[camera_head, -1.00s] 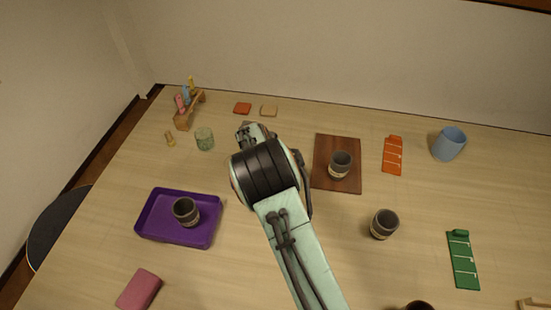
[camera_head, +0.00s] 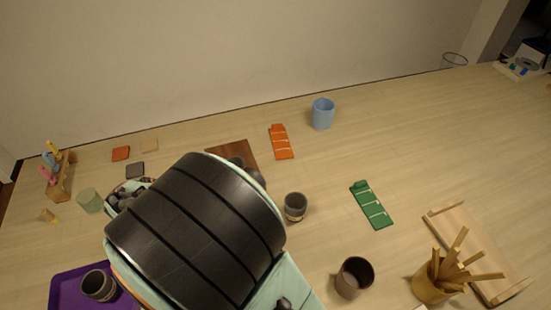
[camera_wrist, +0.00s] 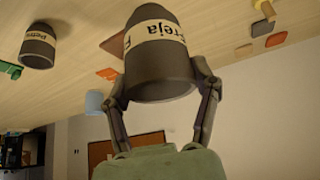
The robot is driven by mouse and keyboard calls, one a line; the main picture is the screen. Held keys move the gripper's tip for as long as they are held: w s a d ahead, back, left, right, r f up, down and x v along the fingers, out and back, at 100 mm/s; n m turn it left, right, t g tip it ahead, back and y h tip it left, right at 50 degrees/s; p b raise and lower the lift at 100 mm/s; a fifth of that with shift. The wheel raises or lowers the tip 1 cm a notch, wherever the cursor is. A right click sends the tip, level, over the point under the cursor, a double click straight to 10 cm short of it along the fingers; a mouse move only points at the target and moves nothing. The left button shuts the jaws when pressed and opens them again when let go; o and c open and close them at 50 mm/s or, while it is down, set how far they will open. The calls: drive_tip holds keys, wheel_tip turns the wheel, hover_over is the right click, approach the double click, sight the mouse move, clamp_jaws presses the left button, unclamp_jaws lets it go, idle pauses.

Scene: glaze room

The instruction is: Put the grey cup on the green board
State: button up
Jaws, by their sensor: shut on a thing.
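In the wrist view my gripper (camera_wrist: 161,82) is shut on a dark grey cup (camera_wrist: 160,62) with a pale lettered band; its fingers grip either side near the rim. In the head view my arm hides the gripper, and I cannot tell whether the dark shape over the brown board is this cup. The green board (camera_head: 373,206), a small strip with pale lines, lies flat and bare at the right of the head view. Its edge shows at the left of the wrist view (camera_wrist: 9,70). A similar grey cup (camera_head: 295,207) stands left of it, also in the wrist view (camera_wrist: 38,46).
A brown board (camera_head: 228,149), an orange board (camera_head: 281,142) and a blue cup (camera_head: 323,114) are farther back. A dark cup (camera_head: 354,278) and a pot of sticks (camera_head: 433,284) stand in front. A purple tray (camera_head: 68,287) holds another grey cup (camera_head: 98,285).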

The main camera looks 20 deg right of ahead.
drive_tip(key=s+d+m+g+h, duration=0.25)
drive_tip(key=s+d+m, duration=0.3)
drive_tip(key=d, duration=0.65)
drive_tip(key=s+d+r+m+g+h, duration=0.1)
drive_tip(key=s+d+m+g, duration=0.4)
drive_tip(key=d, duration=0.7)
drive_tip(key=s+d+m+g+h, duration=0.1)
drive_tip(key=s+d+m, duration=0.45)
drive_tip(key=d, duration=0.75)
drive_tip(key=m, duration=0.2)
hover_over(371, 204)
drive_tip(key=shift+t, duration=0.25)
drive_tip(key=shift+f, duration=6.3)
drive_tip(key=shift+a, duration=0.1)
drive_tip(key=shift+f, duration=0.15)
drive_tip(key=o, duration=1.2)
